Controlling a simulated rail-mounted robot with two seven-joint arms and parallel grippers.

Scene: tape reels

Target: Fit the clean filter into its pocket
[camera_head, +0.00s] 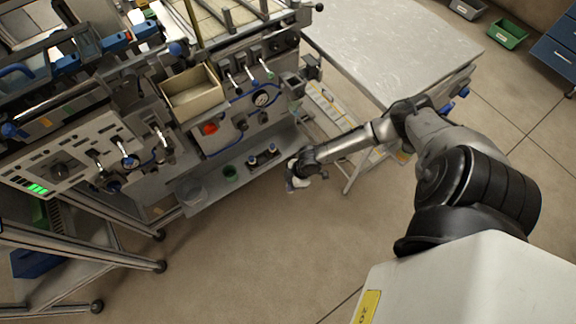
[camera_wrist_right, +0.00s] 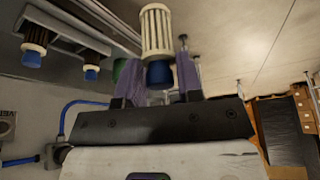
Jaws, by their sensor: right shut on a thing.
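My right gripper (camera_head: 297,180) hangs beside the right end of the low shelf of the machine, at the end of the arm coming from the right. In the right wrist view its two purple fingers (camera_wrist_right: 157,78) are shut on a pale pleated filter (camera_wrist_right: 156,30) with a blue end. The filter is apart from the shelf. A dark holder (camera_head: 263,158) sits on the shelf to the left of the gripper. The right wrist view shows two filters (camera_wrist_right: 35,38) with blue ends at the holder's side. The pocket itself is not clear. My left gripper is out of view.
A metal table (camera_head: 395,45) stands at the right. The floor in front is clear.

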